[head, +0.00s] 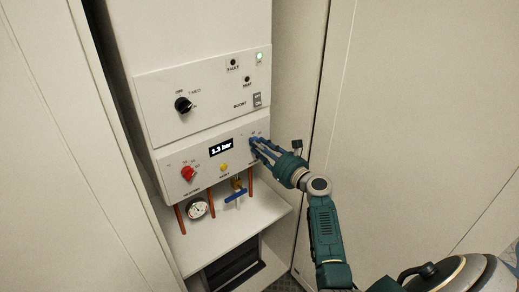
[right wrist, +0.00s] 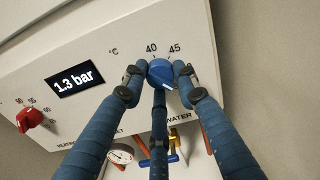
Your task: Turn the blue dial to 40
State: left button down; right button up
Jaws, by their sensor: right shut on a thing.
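The blue dial (right wrist: 161,73) is on the right end of the lower white panel (right wrist: 112,47). The labels 40 (right wrist: 151,48) and 45 (right wrist: 175,48) show above it, and a small white mark shows at its lower right edge. My right gripper (right wrist: 158,82) is shut on the dial, with blue fingers at its left and right sides and one below. Other scale numbers are hidden behind the fingers. In the head view the right gripper (head: 261,150) covers most of the dial. My left gripper is not in view.
A display (head: 221,148) reads 1.3 bar. A red dial (head: 187,174), a yellow button (head: 224,167), a gauge (head: 197,209) and a blue-handled valve (head: 236,195) are near. A black knob (head: 183,104) is above. A wall (head: 420,110) stands close on the right.

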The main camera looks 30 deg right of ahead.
jog(key=n+b, duration=0.5)
jog(key=n, duration=0.2)
jog(key=n+b, duration=0.5)
jog(key=n, duration=0.2)
jog(key=shift+d+f+n, duration=0.15)
jog(key=shift+f+n, duration=0.05)
jog(key=shift+n, duration=0.1)
jog(key=n+b, duration=0.2)
jog(key=n, duration=0.1)
jog(key=shift+n, duration=0.3)
jog(key=shift+r+n+b, duration=0.25)
jog(key=shift+n+b, duration=0.65)
jog(key=shift+n, duration=1.6)
jog(key=shift+r+n+b, duration=0.2)
jog(key=shift+n+b, duration=0.65)
jog(key=shift+n, duration=1.65)
jog(key=shift+r, duration=0.1)
